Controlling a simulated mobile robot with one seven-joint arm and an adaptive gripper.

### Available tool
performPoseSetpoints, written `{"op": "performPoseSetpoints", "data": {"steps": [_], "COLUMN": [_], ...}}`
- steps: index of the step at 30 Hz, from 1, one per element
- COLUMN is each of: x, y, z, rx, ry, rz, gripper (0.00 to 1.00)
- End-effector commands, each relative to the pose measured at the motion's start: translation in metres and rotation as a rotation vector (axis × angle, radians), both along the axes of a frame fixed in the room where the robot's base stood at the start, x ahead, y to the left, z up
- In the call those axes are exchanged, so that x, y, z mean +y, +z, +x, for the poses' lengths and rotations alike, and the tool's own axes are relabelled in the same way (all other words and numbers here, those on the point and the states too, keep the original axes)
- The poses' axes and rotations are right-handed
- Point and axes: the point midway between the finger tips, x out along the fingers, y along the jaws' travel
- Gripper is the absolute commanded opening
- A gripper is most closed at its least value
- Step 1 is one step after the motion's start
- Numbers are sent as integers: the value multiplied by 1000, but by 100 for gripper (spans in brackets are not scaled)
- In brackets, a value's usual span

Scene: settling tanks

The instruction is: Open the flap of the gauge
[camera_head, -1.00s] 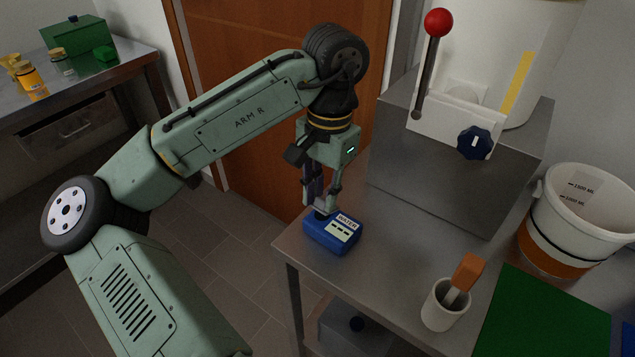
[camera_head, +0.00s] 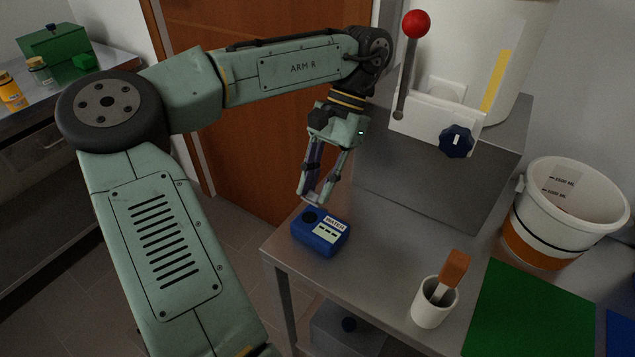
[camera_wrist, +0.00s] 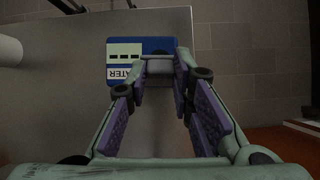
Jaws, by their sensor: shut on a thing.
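A blue box (camera_head: 320,238) with a white "WATER" label and a round dark spot on top sits near the table's left corner.
A grey block (camera_head: 440,165) carries a white panel with a red-balled lever (camera_head: 413,50) and dark knob (camera_head: 456,141). A white cup (camera_head: 432,308) with an orange-handled tool, a green mat (camera_head: 530,315) and a bucket (camera_head: 562,205) stand right. Bare table lies between.

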Motion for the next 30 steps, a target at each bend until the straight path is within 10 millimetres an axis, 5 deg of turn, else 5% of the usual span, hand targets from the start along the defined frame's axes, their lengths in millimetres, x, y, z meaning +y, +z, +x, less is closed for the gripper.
{"op": "performPoseSetpoints", "data": {"steps": [7, 8, 16, 30], "x": [0, 0, 0, 0], "y": [-1, -1, 0, 0], "z": [0, 0, 0, 0], "rx": [1, 1, 0, -2], "ry": [-1, -1, -1, -1], "rz": [0, 0, 0, -2], "gripper": [0, 22, 40, 42]}}
